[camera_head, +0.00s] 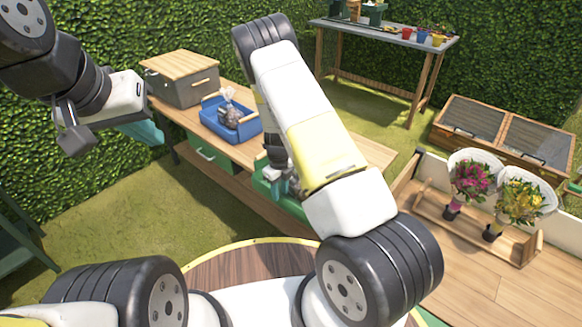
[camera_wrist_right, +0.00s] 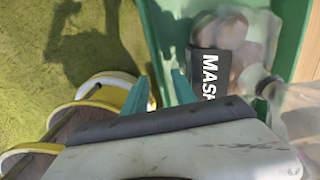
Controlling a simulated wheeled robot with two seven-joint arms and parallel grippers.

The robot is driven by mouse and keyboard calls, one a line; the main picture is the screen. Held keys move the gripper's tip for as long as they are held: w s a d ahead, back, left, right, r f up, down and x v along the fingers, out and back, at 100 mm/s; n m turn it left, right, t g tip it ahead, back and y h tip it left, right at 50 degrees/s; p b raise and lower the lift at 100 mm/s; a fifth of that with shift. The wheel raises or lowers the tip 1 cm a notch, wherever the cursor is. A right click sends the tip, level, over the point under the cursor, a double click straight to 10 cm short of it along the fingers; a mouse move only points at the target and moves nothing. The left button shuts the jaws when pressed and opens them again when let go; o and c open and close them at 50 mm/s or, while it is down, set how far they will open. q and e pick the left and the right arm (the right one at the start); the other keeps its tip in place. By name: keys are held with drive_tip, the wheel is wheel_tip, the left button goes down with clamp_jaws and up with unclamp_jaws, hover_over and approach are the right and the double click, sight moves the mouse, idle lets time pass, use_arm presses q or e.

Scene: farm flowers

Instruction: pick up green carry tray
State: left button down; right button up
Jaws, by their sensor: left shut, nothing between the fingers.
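The green carry tray (camera_head: 263,187) is on the wooden bench in the head view, largely hidden behind my right arm. In the right wrist view its green wall (camera_wrist_right: 156,38) runs between my right fingers, and rounded pale items, a black label reading "MAS..." and a clear plastic bag show inside. My right gripper (camera_head: 281,187) points down at the tray's edge. In the wrist view its teal fingers (camera_wrist_right: 160,90) stand apart on either side of the wall; contact cannot be told. My left gripper (camera_head: 148,133) is shut and empty, raised at the left, away from the tray.
A blue tray (camera_head: 214,119) holding a bagged item and a grey box with wooden lid (camera_head: 186,82) stand further along the bench. A wooden carrier (camera_head: 512,243) with two bouquets stands at the right. A potting table (camera_head: 386,30) is at the back.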

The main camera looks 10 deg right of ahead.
sight(280, 195)
wheel_tip(280, 195, down, 4)
drive_tip(key=shift+f, duration=0.1)
drive_tip(key=shift+c, duration=0.4)
clamp_jaws()
idle(1.1)
